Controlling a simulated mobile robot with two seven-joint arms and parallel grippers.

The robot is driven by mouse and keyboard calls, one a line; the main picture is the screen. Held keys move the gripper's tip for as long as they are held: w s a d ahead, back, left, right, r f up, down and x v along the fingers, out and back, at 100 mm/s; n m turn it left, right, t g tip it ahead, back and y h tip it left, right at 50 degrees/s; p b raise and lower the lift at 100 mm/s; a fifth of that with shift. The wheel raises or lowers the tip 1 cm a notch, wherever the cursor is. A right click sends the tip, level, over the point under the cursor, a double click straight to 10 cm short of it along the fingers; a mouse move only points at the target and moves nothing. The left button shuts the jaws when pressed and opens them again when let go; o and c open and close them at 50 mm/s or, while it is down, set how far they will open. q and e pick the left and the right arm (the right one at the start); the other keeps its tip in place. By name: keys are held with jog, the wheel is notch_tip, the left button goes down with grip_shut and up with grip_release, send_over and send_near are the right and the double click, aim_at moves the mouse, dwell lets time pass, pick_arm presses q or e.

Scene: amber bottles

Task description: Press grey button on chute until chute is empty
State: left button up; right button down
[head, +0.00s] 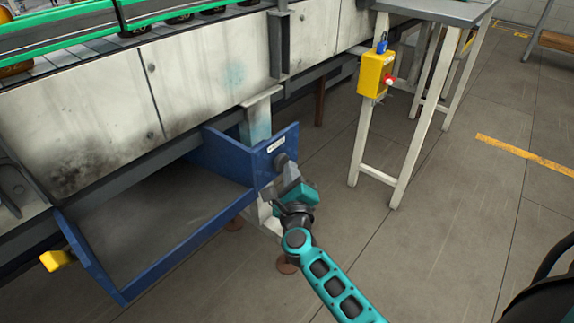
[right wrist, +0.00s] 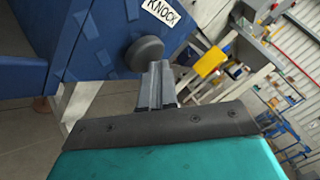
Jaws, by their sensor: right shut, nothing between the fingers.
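The blue chute (head: 215,157) sits under the conveyor in the head view, and the part of its grey floor that shows looks bare. The round grey button (head: 281,161) is on the chute's right side wall, beside a white label. In the right wrist view the button (right wrist: 144,54) shows large, below a label reading "KNOCK". My right gripper (head: 290,172) is shut and empty, with its fingertips at the button. In the right wrist view the fingertips (right wrist: 158,68) overlap the button's lower right edge; I cannot tell whether they touch it. My left gripper is not in view.
The conveyor (head: 190,60) with green rails carries several dark bottles at the top left. A yellow box (head: 375,74) with a red knob hangs on a table leg to the right. A yellow handle (head: 57,260) sticks out at the chute's left.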

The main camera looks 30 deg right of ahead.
jog(key=shift+s+d, duration=0.25)
jog(key=shift+s, duration=0.3)
jog(key=shift+s+d, duration=0.2)
jog(key=shift+s, duration=0.35)
jog(key=shift+p, duration=0.3)
jog(key=s, duration=0.1)
jog(key=s+d, duration=0.1)
jog(key=s, duration=0.1)
jog(key=s+d, duration=0.1)
jog(key=shift+s+p, duration=0.3)
jog(key=shift+a, duration=0.1)
